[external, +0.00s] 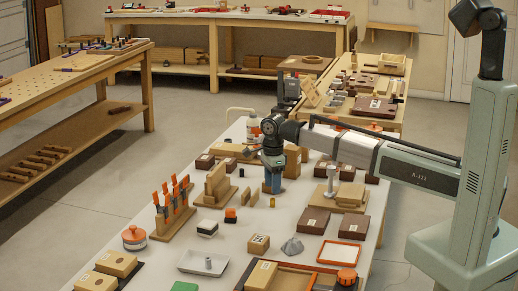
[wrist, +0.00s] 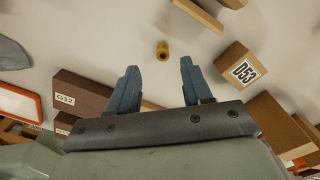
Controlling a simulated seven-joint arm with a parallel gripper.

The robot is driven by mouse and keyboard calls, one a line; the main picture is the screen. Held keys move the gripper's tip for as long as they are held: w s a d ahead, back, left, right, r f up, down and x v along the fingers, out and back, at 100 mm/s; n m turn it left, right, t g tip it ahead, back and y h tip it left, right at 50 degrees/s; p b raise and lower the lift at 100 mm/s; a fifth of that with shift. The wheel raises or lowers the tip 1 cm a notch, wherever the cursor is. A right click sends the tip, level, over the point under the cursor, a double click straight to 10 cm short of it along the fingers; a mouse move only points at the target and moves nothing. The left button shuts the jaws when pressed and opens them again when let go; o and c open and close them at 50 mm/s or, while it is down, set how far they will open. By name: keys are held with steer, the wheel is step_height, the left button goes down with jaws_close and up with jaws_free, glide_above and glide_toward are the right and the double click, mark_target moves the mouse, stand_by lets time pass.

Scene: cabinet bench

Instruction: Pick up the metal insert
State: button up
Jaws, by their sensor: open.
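The metal insert (wrist: 162,50) is a small brass-coloured cylinder with a dark opening at its end. In the wrist view it is on the pale bench top, just beyond the fingertips and near the middle of the gap between them. My gripper (wrist: 158,70) is open with its two blue-grey fingers apart and nothing between them. In the external view my gripper (external: 272,189) points down over the bench, and a small yellowish piece (external: 272,202), likely the insert, shows just below it.
A wooden block marked D53 (wrist: 240,66) stands right of the insert, and a dark box marked G12 (wrist: 80,96) lies left of the fingers. A wooden stand (external: 217,186) and orange-handled tools (external: 174,203) are to the left. Bench around the insert is clear.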

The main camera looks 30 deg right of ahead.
mark_target(273, 199)
steer(key=shift+w+d+f, duration=0.1)
steer(key=shift+f, duration=1.35)
steer(key=shift+w+f, duration=0.1)
steer(key=shift+f, duration=1.35)
steer(key=shift+c, duration=0.3)
jaws_close()
